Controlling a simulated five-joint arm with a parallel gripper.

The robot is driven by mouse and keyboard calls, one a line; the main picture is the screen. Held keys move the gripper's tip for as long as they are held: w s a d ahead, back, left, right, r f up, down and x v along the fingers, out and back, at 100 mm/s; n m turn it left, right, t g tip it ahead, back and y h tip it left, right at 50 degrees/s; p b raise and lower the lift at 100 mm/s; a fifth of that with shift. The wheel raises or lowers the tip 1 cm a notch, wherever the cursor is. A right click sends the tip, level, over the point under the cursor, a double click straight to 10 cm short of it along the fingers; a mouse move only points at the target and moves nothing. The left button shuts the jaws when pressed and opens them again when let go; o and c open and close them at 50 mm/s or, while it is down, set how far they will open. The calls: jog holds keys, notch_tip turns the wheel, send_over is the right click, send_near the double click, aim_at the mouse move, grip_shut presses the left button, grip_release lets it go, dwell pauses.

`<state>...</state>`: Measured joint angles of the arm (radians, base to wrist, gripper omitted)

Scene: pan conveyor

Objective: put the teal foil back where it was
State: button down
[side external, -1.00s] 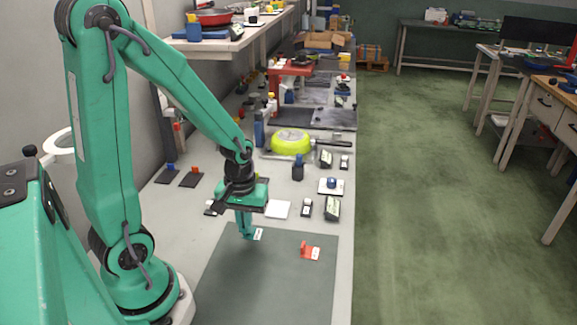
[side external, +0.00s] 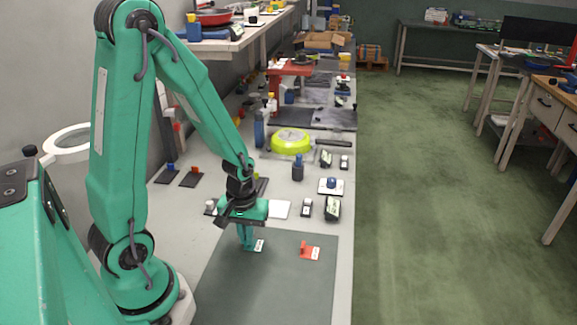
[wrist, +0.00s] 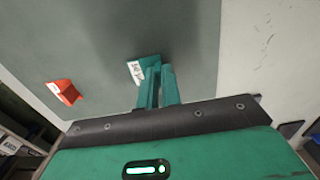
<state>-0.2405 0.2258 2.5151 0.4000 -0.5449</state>
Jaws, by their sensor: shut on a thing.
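The teal foil (wrist: 148,63) is a small piece with a white label, seen just beyond my fingertips in the wrist view. In the side view its white label (side external: 256,246) shows beside my fingers, over the grey mat (side external: 265,290). My gripper (side external: 246,240) points down and is shut on the foil's upright teal part; it also shows in the wrist view (wrist: 158,80). My fingers hide part of the foil, and I cannot tell whether it touches the mat.
A red foil (side external: 309,250) with a white label stands on the mat to the right, apart from my gripper. The near part of the mat is clear. A white square (side external: 279,209), small dark devices (side external: 332,208) and a yellow-green pan (side external: 291,142) lie beyond the mat.

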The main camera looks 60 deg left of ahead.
jog(key=shift+f, duration=0.1)
jog(key=c, duration=1.6)
grip_release()
jog(key=shift+r, duration=6.15)
jog(key=shift+r, duration=0.1)
